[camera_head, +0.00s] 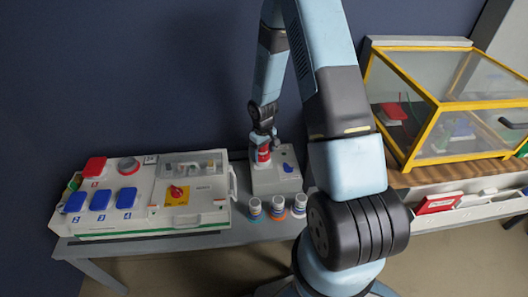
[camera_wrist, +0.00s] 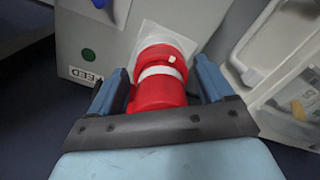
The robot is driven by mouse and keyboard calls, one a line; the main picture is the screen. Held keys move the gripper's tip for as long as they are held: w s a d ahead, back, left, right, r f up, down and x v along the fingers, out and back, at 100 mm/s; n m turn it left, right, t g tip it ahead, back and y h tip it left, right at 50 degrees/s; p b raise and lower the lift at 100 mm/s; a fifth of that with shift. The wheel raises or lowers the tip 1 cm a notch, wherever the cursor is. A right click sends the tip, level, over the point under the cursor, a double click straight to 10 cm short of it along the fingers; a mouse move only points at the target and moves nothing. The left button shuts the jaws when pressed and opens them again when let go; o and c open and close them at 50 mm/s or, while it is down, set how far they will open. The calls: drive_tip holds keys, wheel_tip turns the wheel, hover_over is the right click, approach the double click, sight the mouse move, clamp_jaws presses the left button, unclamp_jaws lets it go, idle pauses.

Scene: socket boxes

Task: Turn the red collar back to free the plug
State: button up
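A red plug with a white band (camera_wrist: 160,85) sits in a square pale mount on a grey box (camera_head: 272,180). In the wrist view, a red ring with a small white mark (camera_wrist: 160,52) surrounds its far end, against the mount. In the head view, the red part (camera_head: 263,154) shows small below my gripper (camera_head: 263,142). In the wrist view my gripper (camera_wrist: 163,75) has one finger on each side of the red plug. The fingers lie very close to its sides; whether they press on it cannot be told. The plug's far end is hidden inside the mount.
The box also bears a blue part (camera_head: 288,168) and, in the wrist view, a green button (camera_wrist: 88,54). Several small jars (camera_head: 277,207) stand in front. A larger panel (camera_head: 150,195) with red and blue covers is on the left. A yellow-framed clear case (camera_head: 437,105) stands right.

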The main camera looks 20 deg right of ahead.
drive_tip(key=shift+o, duration=0.6)
wheel_tip(320, 180, up, 14)
drive_tip(key=shift+f, duration=0.15)
idle(0.6)
drive_tip(key=shift+r, duration=0.4)
drive_tip(key=s+r+m+t, duration=0.1)
drive_tip(key=s+r, duration=0.2)
drive_tip(key=r, duration=0.4)
drive_tip(key=s+r+t+h, duration=0.1)
drive_tip(key=s+r, duration=0.2)
drive_tip(key=r, duration=0.4)
drive_tip(key=s+r+m+t, duration=0.1)
drive_tip(key=s+r, duration=0.2)
drive_tip(key=r, duration=0.4)
drive_tip(key=s+r+m+t, duration=0.1)
drive_tip(key=s+r, duration=0.5)
drive_tip(key=s, duration=0.3)
drive_tip(key=s+r+m+t+y, duration=0.1)
drive_tip(key=s+r, duration=0.5)
drive_tip(key=s, duration=0.3)
drive_tip(key=shift+s+r+m+t, duration=0.15)
drive_tip(key=shift+s+m+t, duration=0.05)
drive_tip(key=shift+m+t, duration=0.1)
